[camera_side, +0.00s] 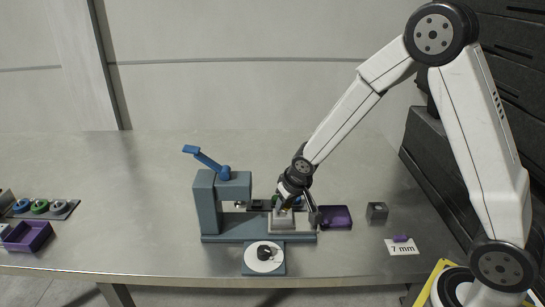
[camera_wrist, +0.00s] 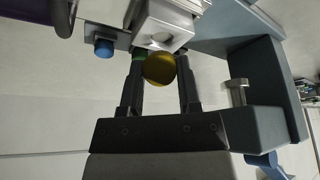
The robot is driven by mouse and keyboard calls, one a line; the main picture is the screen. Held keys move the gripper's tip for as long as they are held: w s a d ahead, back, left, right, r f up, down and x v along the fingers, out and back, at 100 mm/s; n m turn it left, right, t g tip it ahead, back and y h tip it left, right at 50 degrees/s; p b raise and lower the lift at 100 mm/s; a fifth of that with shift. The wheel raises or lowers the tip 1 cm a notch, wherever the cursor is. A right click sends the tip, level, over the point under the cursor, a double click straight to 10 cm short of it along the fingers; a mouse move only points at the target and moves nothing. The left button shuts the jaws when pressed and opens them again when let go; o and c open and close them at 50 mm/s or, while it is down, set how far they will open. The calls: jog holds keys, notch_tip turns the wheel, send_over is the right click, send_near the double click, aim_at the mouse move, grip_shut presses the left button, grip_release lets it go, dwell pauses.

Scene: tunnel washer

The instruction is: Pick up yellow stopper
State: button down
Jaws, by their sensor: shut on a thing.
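The yellow stopper (camera_wrist: 159,69) shows as a round, gold-yellow body between the two dark fingers of my gripper (camera_wrist: 161,64) in the wrist view. The fingers are shut on it. Just beyond it is a pale metal block (camera_wrist: 172,24) with a round hole; I cannot tell whether the stopper touches it. In the side view my gripper (camera_side: 285,203) is low over the pale block on the blue-grey fixture (camera_side: 222,239), and the stopper cannot be made out there.
A blue knob (camera_wrist: 104,47) and a green piece (camera_wrist: 138,54) are close by. The fixture's upright (camera_side: 207,203) with a blue lever (camera_side: 205,158) stands left of my gripper. A purple tray (camera_side: 336,217) and grey cube (camera_side: 377,211) lie right. The table's left middle is clear.

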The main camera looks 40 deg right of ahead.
jog(key=s+r, duration=1.1)
jog(key=s, duration=0.3)
jog(key=shift+a, duration=0.25)
jog(key=shift+w, duration=0.1)
dwell(0.7)
jog(key=n+g, duration=0.2)
jog(key=g, duration=0.6)
send_over(287, 204)
notch_tip(287, 204, down, 4)
jog(key=shift+w+f+n+g+h, duration=0.4)
jog(key=shift+w+f+g, duration=0.5)
jog(key=shift+w+f, duration=0.2)
